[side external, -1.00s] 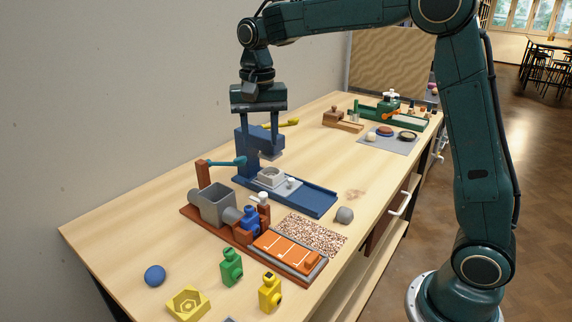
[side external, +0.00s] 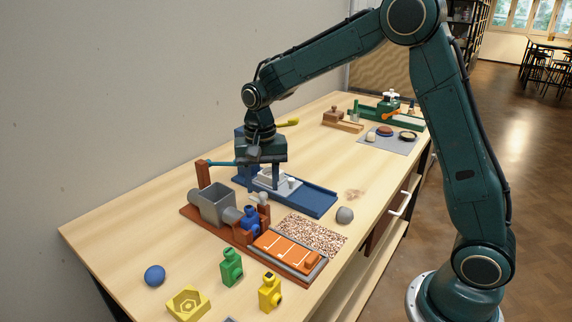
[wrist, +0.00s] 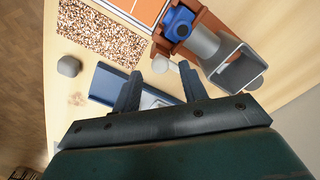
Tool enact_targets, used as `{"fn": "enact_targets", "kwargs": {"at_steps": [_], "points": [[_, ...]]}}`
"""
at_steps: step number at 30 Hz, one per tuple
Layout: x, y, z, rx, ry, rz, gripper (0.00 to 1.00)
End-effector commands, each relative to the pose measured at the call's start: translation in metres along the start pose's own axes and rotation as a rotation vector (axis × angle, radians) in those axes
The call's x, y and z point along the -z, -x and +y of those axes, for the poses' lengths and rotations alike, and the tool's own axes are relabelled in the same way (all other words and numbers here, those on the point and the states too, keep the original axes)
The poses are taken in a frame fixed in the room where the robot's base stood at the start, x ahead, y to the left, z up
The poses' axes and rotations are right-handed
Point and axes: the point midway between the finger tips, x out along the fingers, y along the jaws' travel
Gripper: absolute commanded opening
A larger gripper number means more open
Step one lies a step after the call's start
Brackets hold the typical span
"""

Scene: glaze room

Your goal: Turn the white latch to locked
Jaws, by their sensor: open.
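A small white piece with a rounded knob, which looks like the latch (side external: 263,197), sits at a brown post on the red-brown extruder base in the side view. In the wrist view this white piece (wrist: 160,65) shows just beyond my fingertips, apart from them. I cannot tell its lock state. My gripper (wrist: 160,86) is open and empty, pointing down. In the side view my gripper (side external: 264,182) is low over the blue press base (side external: 312,200), close behind the white piece. A small white peg (side external: 291,181) stands on that blue base; my gripper partly hides the pale block beside it.
Close by are the grey hopper (side external: 214,203), the blue bottle-like part (side external: 250,219) and the teal lever (side external: 222,163). The orange board (side external: 285,250), speckled mat (side external: 312,235) and grey lump (side external: 344,215) lie in front. The table's right front is clear.

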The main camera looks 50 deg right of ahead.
Motion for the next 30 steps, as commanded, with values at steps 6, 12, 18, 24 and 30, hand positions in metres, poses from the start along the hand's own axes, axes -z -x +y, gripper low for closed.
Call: {"fn": "enact_targets", "kwargs": {"at_steps": [6,12,18,24,30], "points": [[0.000,-0.018,0.000,-0.001,0.000,-0.001,0.43],[0.000,-0.021,0.000,0.000,0.000,0.000,0.43],[0.000,-0.021,0.000,0.000,0.000,0.000,0.37],[0.000,-0.020,0.000,0.000,0.000,0.000,0.00],[0.000,-0.020,0.000,0.000,0.005,0.000,0.00]]}}
